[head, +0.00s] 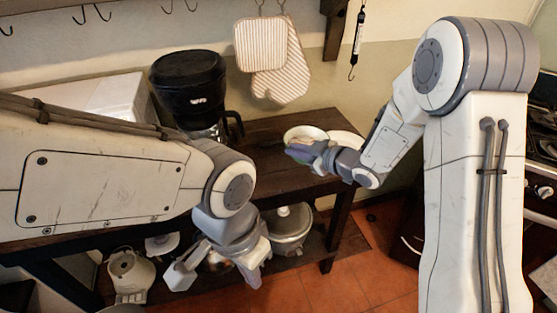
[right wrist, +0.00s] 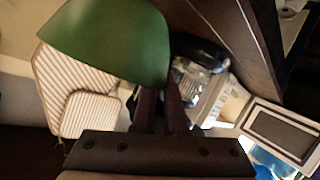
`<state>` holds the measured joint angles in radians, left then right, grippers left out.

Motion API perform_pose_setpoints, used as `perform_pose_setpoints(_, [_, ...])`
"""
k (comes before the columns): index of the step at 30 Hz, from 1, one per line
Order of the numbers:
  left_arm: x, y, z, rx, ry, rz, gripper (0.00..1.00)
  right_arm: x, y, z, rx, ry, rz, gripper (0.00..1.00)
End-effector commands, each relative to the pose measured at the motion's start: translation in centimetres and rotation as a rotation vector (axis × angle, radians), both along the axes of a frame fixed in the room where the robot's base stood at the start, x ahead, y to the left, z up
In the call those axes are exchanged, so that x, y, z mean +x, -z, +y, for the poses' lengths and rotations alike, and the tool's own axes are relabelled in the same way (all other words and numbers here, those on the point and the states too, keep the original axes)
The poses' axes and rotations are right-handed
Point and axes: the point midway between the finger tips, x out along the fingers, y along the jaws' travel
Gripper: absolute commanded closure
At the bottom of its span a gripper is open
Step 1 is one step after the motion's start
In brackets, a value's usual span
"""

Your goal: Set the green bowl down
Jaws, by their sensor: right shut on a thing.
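The green bowl (right wrist: 112,40) fills the upper left of the right wrist view, its smooth green outside showing. In the head view its pale round opening (head: 304,132) shows over the right end of the dark wooden table (head: 262,133). My right gripper (head: 298,151) is shut on the bowl's edge; its dark fingers (right wrist: 162,98) meet the bowl in the right wrist view. I cannot tell whether the bowl touches the tabletop. My left gripper (head: 216,276) is open and empty, low in front of the table.
A white plate (head: 346,139) lies just right of the bowl. A black coffee maker (head: 188,88) stands left on the table. A lidded pot (head: 291,228) and a cream kettle (head: 131,272) are below. Striped oven mitts (head: 284,68) hang on the wall. Tabletop left of the bowl is clear.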

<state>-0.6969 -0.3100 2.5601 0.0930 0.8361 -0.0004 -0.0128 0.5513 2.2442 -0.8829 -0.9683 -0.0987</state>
Motion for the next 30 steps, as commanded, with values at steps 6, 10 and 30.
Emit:
perform_pose_setpoints(6, [0.0,-0.5,0.0,0.000,0.000,0.000,1.00,2.8,2.1,2.8,0.002,-0.005,-0.004,1.00])
perform_pose_setpoints(10, [0.0,-0.5,0.0,0.000,0.000,0.000,1.00,3.5,2.7,3.5,0.001,-0.004,-0.005,1.00])
perform_pose_setpoints(30, [0.0,-0.7,0.0,0.000,0.000,0.000,1.00,3.6,6.8,3.5,0.001,-0.002,-0.006,1.00])
